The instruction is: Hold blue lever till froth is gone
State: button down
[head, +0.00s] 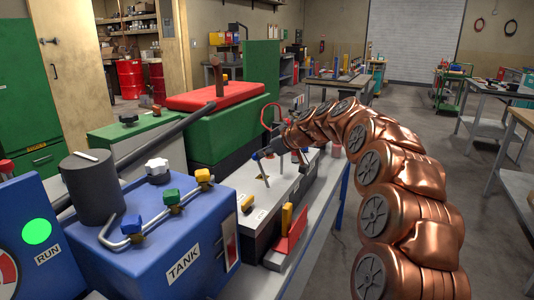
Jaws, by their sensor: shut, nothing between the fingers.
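My gripper (262,154) is at the end of my copper-coloured arm, above the pale top of a grey box (285,185). It is small in view and shows no held object. A thin upright rod stands just below it. A valve with a blue handle (172,197) sits on a bent metal pipe on top of the blue tank (165,250), left of my gripper and apart from it. I cannot tell whether this is the blue lever or whether another is hidden behind my gripper. I cannot make out any froth.
A yellow-handled valve (203,176) shares the pipe. A dark cylinder (92,187) stands on the tank. A green lamp (37,231) glows on the RUN panel. A green box with a red lid (208,96) lies beyond. Open floor (398,110) lies to the right.

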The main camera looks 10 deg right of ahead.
jog(key=shift+a+f, duration=0.1)
jog(key=shift+a, duration=0.05)
jog(key=b+v, duration=0.1)
jog(key=v, duration=1.3)
jog(key=shift+d+f+b, duration=0.15)
jog(key=shift+d+b, duration=0.15)
jog(key=shift+b, duration=0.1)
jog(key=shift+s, duration=0.15)
jog(key=s+a+f+m+g+h, duration=0.1)
jog(key=s+a+f+g, duration=0.2)
jog(key=s+a+f, duration=0.45)
jog(key=s+a+f+m+g, duration=0.1)
jog(key=s+a+f+g, duration=0.3)
jog(key=s, duration=0.6)
jog(key=s+d+f+m+g+h, duration=0.15)
jog(key=s+f, duration=0.35)
jog(key=s, duration=0.5)
jog(key=s+d+f+m+g+h, duration=0.1)
jog(key=s+f+m+g+h, duration=0.3)
jog(key=s, duration=0.6)
jog(key=s+d+f+m+t, duration=0.1)
jog(key=s+d+f, duration=0.1)
jog(key=s+f, duration=0.65)
notch_tip(320, 180, up, 22)
jog(key=s+p, duration=0.1)
jog(key=p, duration=1.7)
jog(key=shift+s+t, duration=0.4)
jog(key=shift+t, duration=0.05)
